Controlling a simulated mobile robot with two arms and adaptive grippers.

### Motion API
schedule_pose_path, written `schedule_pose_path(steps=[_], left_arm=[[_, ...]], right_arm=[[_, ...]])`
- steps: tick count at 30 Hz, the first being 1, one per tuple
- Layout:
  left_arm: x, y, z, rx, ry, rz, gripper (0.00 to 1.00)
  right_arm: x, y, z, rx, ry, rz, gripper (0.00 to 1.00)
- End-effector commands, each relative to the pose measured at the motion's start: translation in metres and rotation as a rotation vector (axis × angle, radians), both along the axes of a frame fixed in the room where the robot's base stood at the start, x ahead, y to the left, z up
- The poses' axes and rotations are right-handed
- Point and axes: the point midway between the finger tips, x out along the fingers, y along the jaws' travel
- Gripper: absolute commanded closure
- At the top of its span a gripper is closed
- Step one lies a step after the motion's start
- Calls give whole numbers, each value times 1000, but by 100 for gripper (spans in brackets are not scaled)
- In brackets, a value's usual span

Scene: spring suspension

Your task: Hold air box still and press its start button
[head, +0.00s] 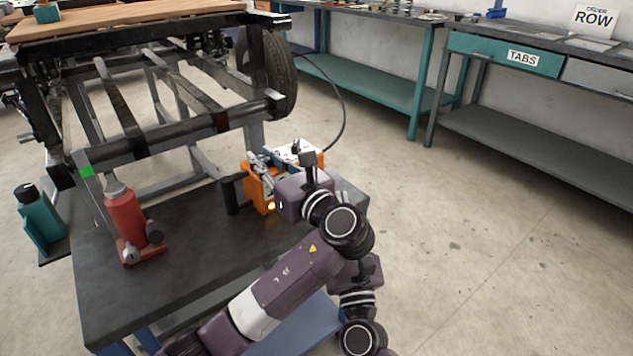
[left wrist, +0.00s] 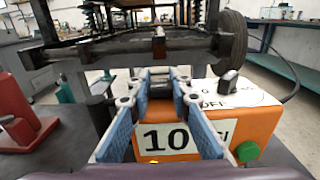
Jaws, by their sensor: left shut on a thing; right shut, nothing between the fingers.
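The orange air box (head: 262,190) stands on the dark table, its front partly behind my left wrist. In the left wrist view it shows a "10" label (left wrist: 165,138), a green button (left wrist: 247,152) low at right, and a white top with a black knob (left wrist: 229,84) and an "OFF" marking. My left gripper (head: 268,158) has its blue-padded fingers on either side of a dark part at the box's top, shut on the box; the fingers also show in the left wrist view (left wrist: 163,80). My right gripper (head: 354,272) shows only its body below my left wrist; its fingers are hidden.
A red bottle jack (head: 124,218) stands on the table (head: 190,245) left of the box. A black cylinder (head: 230,196) is close beside the box. The metal frame with a wheel (head: 281,75) stands behind. A black hose (head: 341,105) curves behind the box. Floor at right is clear.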

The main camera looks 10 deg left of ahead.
Motion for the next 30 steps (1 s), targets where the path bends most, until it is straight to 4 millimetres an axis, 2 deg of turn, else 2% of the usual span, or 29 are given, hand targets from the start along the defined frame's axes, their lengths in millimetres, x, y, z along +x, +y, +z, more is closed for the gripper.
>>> schedule_pose_path(steps=[14, 15, 20, 30], left_arm=[[0, 0, 0, 0, 0, -1, 100], [0, 0, 0, -1, 1, -1, 78], [0, 0, 0, -1, 1, -1, 61], [-2, -3, 0, -1, 1, -2, 61]], right_arm=[[0, 0, 0, 0, 0, 0, 100], [0, 0, 0, 0, 0, 0, 100], [0, 0, 0, 1, 0, 0, 100], [0, 0, 0, 1, 0, 0, 100]])
